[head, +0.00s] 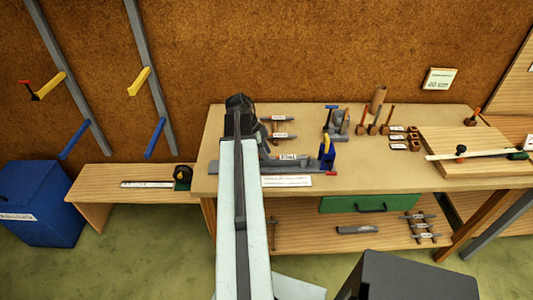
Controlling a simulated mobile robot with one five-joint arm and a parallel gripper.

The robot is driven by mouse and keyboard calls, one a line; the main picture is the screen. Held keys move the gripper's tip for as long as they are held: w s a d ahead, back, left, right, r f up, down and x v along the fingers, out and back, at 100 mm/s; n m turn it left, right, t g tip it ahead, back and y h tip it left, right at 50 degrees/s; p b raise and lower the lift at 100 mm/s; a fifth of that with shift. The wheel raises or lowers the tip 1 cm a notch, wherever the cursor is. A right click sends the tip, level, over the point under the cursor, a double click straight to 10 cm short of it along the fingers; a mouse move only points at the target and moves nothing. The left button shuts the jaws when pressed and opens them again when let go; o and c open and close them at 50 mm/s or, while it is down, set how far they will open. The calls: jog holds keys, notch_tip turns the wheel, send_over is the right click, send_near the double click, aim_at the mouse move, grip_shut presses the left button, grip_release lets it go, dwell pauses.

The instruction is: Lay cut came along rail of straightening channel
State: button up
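A long grey channel (290,167) lies along the front of the workbench, with a small "Flat" label (288,156) at its rear edge. A blue clamp-like block with a yellow handle (327,153) stands at its right end. My arm reaches over the bench and covers part of the channel's left half. My gripper is hidden by the arm or too small to make out. Several grey strips with white labels (279,135) lie behind the channel. I cannot tell which strip is the cut came, or whether one lies on the rail.
Upright tools (372,120) and small labelled blocks (399,141) stand at the bench's back right, beside a wooden board (462,150). Below are a green drawer (366,204) and a shelf with grey pieces (357,229). A low side bench (100,180) and blue bin (42,200) stand left.

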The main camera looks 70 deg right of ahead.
jog(key=p+v, duration=0.7)
jog(key=shift+r, duration=0.45)
jog(key=shift+f, duration=0.15)
